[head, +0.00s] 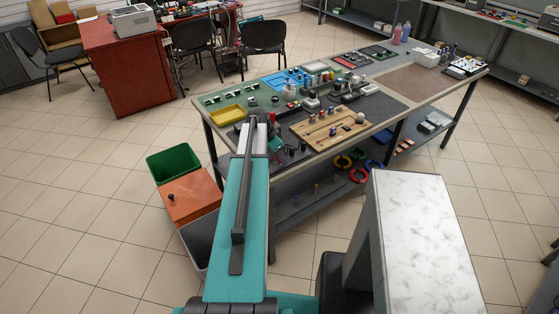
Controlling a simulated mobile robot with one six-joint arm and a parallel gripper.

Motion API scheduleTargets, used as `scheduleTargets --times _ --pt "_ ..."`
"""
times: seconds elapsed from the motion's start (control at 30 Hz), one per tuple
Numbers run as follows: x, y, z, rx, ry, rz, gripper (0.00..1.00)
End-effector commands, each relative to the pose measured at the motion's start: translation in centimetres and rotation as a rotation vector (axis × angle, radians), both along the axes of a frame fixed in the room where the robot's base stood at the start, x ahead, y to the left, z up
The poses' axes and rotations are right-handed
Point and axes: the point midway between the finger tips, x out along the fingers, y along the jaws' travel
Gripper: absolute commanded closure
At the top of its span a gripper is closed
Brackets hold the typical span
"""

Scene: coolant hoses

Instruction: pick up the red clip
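I cannot make out the red clip for certain. Small reddish parts sit among dark ones on a wooden board (312,125) on the workbench (405,98), too small to name. My teal arm reaches forward to the near left part of the bench. My gripper (277,153) is at its far end, low by the bench's front edge and left of the wooden board. The arm and dark parts there mostly hide it, so I cannot see its fingers or whether it holds anything.
A yellow tray (227,115) and a blue tray (291,79) are on the bench. Coloured rings, one red (358,176), are on or by the lower shelf. A green bin (173,163) and an orange box (190,199) stand left of my arm. The tiled floor at left is open.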

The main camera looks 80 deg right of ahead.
Motion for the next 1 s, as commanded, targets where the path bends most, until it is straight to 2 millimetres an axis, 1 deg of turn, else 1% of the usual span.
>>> scheduleTargets --times 0.13,0.17,0.3,0.37,0.77,1.0 --pt "0.0 0.01 0.01 0.0 0.0 0.0 0.66" --pt "-0.01 0.0 0.01 0.0 0.0 0.0 0.67" --pt "-0.01 0.0 0.01 0.0 0.0 0.0 0.91" --pt "-0.01 0.0 0.01 0.0 0.0 0.0 1.0" --pt "-0.04 -0.01 0.08 0.0 0.0 -0.001 1.0" --pt "-0.05 -0.01 0.82 0.0 0.0 -0.001 1.0"
